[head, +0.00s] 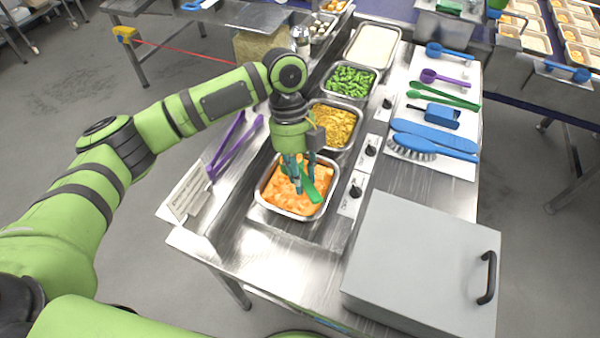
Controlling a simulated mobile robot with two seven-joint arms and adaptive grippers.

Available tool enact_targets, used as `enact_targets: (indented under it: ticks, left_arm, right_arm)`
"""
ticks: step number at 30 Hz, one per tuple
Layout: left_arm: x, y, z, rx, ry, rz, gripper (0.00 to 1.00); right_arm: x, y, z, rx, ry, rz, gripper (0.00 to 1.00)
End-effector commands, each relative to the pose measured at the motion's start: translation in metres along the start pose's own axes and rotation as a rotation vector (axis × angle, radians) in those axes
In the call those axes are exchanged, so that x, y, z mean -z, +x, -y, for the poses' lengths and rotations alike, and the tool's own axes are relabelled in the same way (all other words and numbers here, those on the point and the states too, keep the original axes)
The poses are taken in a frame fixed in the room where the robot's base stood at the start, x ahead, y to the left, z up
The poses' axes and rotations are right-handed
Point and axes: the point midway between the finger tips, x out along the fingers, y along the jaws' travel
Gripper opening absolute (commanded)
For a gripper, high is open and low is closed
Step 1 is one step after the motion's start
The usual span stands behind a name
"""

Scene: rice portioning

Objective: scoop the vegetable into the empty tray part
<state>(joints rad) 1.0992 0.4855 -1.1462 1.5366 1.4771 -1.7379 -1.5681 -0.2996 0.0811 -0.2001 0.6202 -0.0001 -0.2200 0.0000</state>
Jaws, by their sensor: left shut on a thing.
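My left gripper (300,177) points down over the nearest metal pan (263,203). It is shut on a green utensil (313,190), whose lower part is over or in the orange diced food (292,203); I cannot tell if it carries any. Behind it are a pan of yellow food (338,118) and a pan of green vegetable pieces (351,80). Compartment trays (535,41) with food stand on the far right table; I cannot make out an empty part. My right gripper is not in view.
A grey lidded box (415,255) stands at the near right. Purple tongs (232,150) lie left of the pans. A white-filled pan (372,45) is farthest back.

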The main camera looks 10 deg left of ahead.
Motion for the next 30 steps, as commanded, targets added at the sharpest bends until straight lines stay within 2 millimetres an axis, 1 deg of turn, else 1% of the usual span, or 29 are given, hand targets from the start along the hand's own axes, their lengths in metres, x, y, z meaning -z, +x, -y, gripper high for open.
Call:
enact_targets:
  ticks: [5, 12, 16, 18, 30]
  left_arm:
    - [0.004, -0.012, 0.0, 0.0, -0.001, 0.0, 0.0]
    - [0.014, -0.04, 0.0, 0.0, 0.0, -0.001, 0.0]
    - [0.018, -0.053, 0.0, -0.001, -0.001, -0.001, 0.0]
    - [0.019, -0.055, 0.0, -0.001, -0.001, -0.001, 0.0]
    - [0.018, -0.053, 0.0, -0.001, -0.001, -0.001, 0.0]
  right_arm:
    - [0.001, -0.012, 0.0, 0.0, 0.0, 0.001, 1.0]
    - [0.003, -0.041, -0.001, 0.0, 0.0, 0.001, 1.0]
    - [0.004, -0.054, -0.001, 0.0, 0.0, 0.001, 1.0]
    - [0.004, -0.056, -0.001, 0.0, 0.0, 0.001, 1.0]
    - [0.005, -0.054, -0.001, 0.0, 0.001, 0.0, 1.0]
